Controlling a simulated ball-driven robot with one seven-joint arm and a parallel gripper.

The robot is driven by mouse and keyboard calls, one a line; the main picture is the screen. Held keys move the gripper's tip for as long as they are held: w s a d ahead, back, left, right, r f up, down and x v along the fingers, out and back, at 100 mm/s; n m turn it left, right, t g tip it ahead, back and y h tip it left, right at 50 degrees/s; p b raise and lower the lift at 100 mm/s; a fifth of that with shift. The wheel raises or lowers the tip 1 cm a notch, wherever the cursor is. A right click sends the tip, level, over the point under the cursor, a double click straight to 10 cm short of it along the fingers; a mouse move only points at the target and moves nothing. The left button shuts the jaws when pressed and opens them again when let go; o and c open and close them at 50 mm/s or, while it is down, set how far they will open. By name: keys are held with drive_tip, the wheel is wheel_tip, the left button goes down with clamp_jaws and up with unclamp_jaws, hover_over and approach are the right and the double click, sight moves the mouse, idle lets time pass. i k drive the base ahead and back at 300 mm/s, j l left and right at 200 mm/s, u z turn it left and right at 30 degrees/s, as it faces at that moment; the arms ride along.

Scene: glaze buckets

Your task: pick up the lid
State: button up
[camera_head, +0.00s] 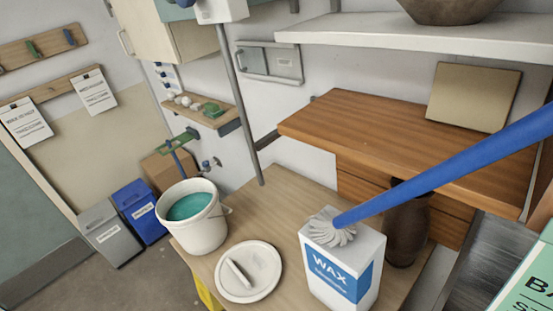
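The lid (265,259) is a white round disc with a straight bar handle (239,274) across its top. It lies flat, handle up, near the front of the light wooden table (290,190). A white bucket (199,236) of teal glaze (192,206) stands open just behind and left of the lid, with a wire handle at its side. My gripper is not in this view, so its opening and place relative to the lid do not show.
A white and blue WAX box (336,269) stands right of the lid. A blue-handled brush (450,172) slants over it, its pale head (329,228) at the box top. A dark vase (407,230) stands behind. A thin grey pole (240,105) rises behind the bucket.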

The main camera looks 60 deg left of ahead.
sight(249, 271)
drive_tip(key=u, duration=2)
